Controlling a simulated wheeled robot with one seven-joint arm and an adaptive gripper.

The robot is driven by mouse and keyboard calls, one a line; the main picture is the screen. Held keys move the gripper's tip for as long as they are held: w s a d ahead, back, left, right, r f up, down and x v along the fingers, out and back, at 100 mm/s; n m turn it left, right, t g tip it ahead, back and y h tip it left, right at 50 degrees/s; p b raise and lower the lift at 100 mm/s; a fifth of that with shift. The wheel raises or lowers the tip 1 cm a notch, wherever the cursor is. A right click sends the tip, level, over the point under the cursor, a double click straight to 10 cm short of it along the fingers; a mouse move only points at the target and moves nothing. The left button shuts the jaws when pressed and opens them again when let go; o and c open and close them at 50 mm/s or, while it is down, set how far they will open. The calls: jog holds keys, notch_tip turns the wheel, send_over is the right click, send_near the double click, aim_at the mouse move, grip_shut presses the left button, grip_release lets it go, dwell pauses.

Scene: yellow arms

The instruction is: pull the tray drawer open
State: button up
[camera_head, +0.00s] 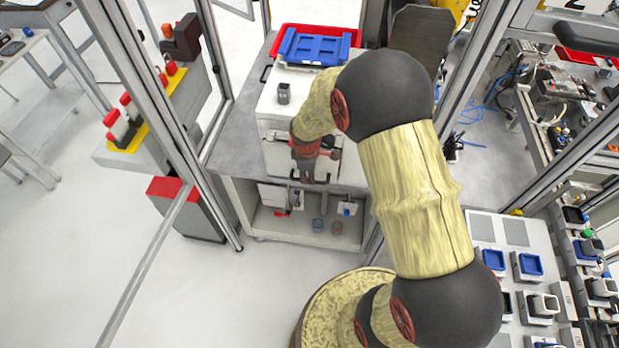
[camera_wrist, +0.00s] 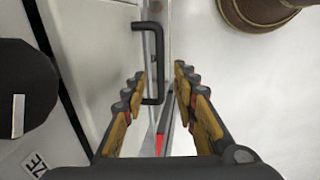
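The tray drawer is part of a white cabinet (camera_head: 268,106) on the grey workbench in the head view. Its black bar handle (camera_wrist: 136,28) stands out from the white front (camera_wrist: 82,45) in the wrist view. My gripper (camera_wrist: 160,76) is open, with one yellow-brown finger on each side of the handle's lower part. The handle is nearer the left finger, and I cannot tell whether they touch. In the head view my gripper (camera_head: 308,176) is at the cabinet's front and hides part of it. The drawer looks shut, though its edges are hard to make out.
A small grey object (camera_head: 284,93) stands on top. Metal frame posts (camera_head: 168,110) rise left of the bench. Open floor (camera_head: 90,260) lies at front left.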

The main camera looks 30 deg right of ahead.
jog(key=shift+w+d+f, duration=0.1)
jog(key=shift+w+f, duration=0.05)
jog(key=shift+f, duration=0.85)
jog(key=shift+w+d+f, duration=0.1)
jog(key=shift+w+f, duration=0.05)
jog(key=shift+f, duration=0.8)
jog(key=shift+c, duration=0.4)
grip_shut()
